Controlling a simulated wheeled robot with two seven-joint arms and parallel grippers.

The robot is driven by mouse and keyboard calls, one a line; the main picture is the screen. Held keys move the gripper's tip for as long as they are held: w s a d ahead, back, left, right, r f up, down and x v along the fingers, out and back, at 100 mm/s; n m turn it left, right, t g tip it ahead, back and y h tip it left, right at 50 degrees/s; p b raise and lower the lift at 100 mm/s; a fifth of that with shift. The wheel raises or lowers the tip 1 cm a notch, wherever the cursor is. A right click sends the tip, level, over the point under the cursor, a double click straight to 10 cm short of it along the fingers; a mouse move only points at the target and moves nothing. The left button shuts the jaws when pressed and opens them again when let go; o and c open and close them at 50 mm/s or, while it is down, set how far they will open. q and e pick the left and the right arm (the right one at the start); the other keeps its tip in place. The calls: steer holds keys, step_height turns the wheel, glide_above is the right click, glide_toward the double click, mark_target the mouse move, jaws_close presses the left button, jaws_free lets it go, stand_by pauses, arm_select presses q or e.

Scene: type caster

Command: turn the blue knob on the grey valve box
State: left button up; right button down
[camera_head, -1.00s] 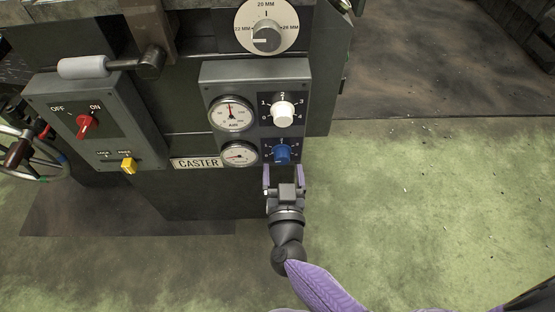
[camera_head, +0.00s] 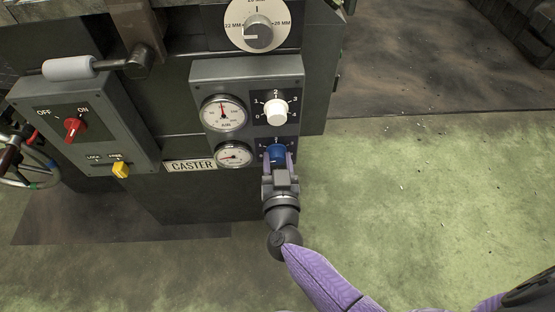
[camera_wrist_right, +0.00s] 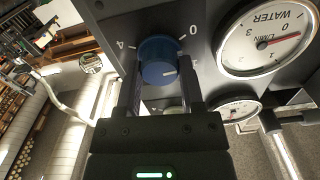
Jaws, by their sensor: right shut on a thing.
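The blue knob (camera_head: 276,153) sits low on the right side of the grey valve box (camera_head: 200,72), under a white knob. My right gripper (camera_head: 278,163) reaches it from below, with one finger on each side, shut on the knob. In the right wrist view the blue knob (camera_wrist_right: 162,62) stands between the two dark fingers (camera_wrist_right: 162,92). A white mark shows on its face, and the dial figures 0 and 4 show beside it. The fingers hide part of the knob's sides. My left gripper is not in view.
The white knob (camera_head: 275,112) is just above the blue one. Two round gauges (camera_head: 223,112) are to the left. A box with a red switch (camera_head: 76,130) and yellow slider (camera_head: 120,170) stands further left. The green floor at right is clear.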

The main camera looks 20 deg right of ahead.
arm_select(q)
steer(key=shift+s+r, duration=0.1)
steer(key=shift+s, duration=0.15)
arm_select(e)
steer(key=shift+m, duration=1.5)
steer(key=m, duration=0.3)
steer(key=shift+m, duration=0.3)
steer(key=shift+f+m, duration=0.1)
steer(key=shift+m, duration=0.8)
steer(key=m, duration=0.2)
steer(key=shift+m, duration=0.4)
steer(key=m, duration=0.4)
steer(key=shift+m+b, duration=0.3)
steer(key=shift+m, duration=0.6)
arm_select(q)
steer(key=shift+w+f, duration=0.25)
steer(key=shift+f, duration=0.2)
arm_select(e)
steer(key=shift+m, duration=0.5)
